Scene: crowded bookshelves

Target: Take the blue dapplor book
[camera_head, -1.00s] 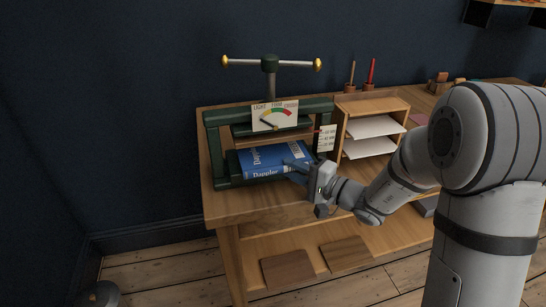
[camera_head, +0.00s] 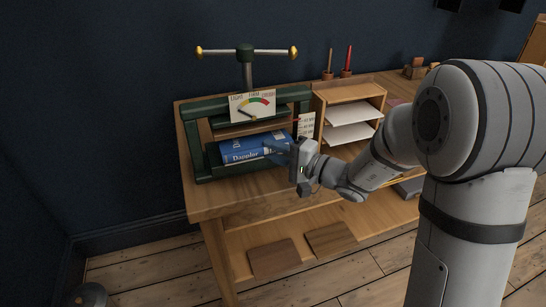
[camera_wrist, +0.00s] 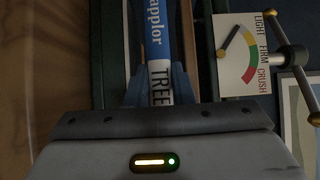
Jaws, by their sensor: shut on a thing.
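The blue Dapplor book (camera_head: 240,152) lies flat or slightly tilted in a dark green press (camera_head: 195,150), its lettered spine facing out. My gripper (camera_head: 276,150) is shut on the right part of the book near the spine. In the wrist view, the blue-and-white spine (camera_wrist: 157,40) runs between my two blue-grey fingers (camera_wrist: 158,88), with "TREE" lettering close to the palm. The rest of the book is hidden by the fingers and the press. The press's pressure dial (camera_head: 252,106) stands above, its needle towards the light side.
The press has a brass-ended T-handle (camera_head: 246,51) on top. A wooden tray rack (camera_head: 345,92) with papers stands close at the right, with a small label card (camera_head: 305,127) between. The bare desk edge (camera_head: 225,200) is in front.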

